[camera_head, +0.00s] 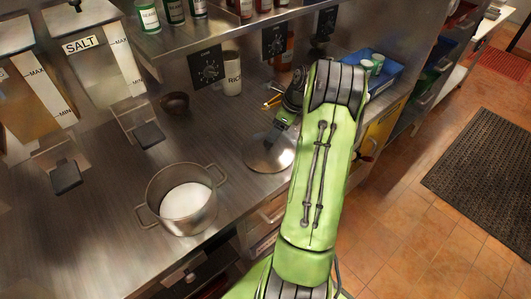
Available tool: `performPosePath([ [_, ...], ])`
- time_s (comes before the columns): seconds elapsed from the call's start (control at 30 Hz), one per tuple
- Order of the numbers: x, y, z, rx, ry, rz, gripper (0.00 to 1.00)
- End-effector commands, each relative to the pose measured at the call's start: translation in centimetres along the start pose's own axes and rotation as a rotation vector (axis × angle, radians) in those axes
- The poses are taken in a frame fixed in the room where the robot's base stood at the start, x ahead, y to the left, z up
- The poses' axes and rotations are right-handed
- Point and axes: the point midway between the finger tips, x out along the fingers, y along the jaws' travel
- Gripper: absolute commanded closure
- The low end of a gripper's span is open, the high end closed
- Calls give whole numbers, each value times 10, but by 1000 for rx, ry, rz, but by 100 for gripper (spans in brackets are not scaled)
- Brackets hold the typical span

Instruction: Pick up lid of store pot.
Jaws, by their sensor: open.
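The metal pot lid (266,155) is a shiny round disc lying on the steel counter, just left of my green arm. Its right side is partly covered by the arm. The steel pot (181,198) stands uncovered to the lower left of the lid, with two side handles and something white inside.
A SALT dispenser (104,65) hangs at the left. A shelf with bottles (147,17) runs overhead. A blue tray (372,72) is right of my arm. The counter between pot and bowl is clear.

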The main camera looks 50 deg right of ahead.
Motion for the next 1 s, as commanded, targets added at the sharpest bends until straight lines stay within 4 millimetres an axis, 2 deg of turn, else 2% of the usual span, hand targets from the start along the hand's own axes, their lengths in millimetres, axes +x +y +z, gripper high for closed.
performPosePath([
  [0.17,22,1,-1,-1,2,1,36],
  [0.3,50,4,-3,-2,3,2,36],
  [0.37,58,3,-3,-1,2,0,36],
  [0.63,62,2,-3,-1,2,-2,36],
  [1.0,62,2,-3,-1,2,-2,92],
])
